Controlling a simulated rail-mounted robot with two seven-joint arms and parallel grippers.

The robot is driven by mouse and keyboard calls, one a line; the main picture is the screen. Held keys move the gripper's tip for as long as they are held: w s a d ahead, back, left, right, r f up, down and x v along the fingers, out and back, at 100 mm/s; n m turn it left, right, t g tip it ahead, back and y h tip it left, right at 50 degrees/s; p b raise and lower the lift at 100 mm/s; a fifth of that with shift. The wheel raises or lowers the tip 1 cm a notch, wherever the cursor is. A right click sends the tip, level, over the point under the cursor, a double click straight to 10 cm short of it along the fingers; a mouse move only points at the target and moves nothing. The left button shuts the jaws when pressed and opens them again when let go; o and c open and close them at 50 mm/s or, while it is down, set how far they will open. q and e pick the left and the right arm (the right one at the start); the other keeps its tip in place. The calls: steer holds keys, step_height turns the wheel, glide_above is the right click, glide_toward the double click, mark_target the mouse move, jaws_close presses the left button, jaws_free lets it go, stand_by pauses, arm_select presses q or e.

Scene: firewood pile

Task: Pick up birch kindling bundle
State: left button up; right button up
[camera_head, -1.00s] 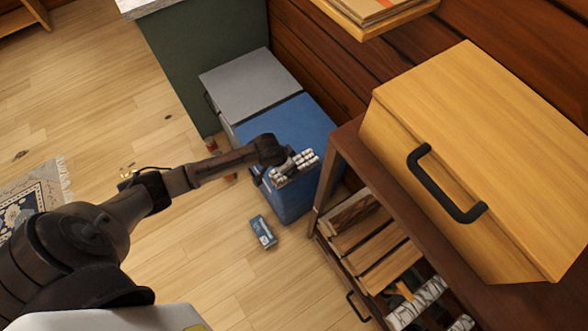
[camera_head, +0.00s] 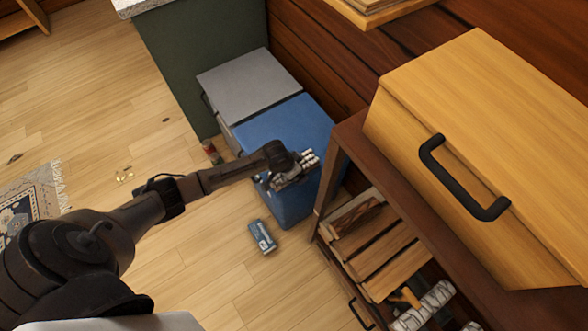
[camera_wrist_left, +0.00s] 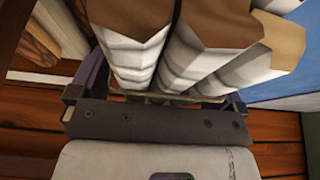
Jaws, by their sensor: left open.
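The birch kindling bundle (camera_head: 309,160) is a group of short pale sticks at the end of my left arm, over the front part of a blue box-shaped bin. It also shows very close in the left wrist view (camera_wrist_left: 190,75), with white bark, tan cut ends and a thin band near my palm. My left gripper (camera_head: 292,172) is open, with one finger on each side of the bundle. In the wrist view (camera_wrist_left: 155,100) the sticks lie between the fingers. I cannot tell whether the bundle rests on the bin. My right gripper is out of view.
The blue bin (camera_head: 295,205) stands beside a grey-topped one (camera_head: 250,85). A dark wood shelf (camera_head: 340,165) with split logs stands close on the right, under a yellow wooden box (camera_head: 480,130). A small blue packet (camera_head: 262,236) lies on the floor.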

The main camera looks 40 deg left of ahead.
arm_select(q)
steer(key=shift+c, duration=0.3)
steer(key=c, duration=1.1)
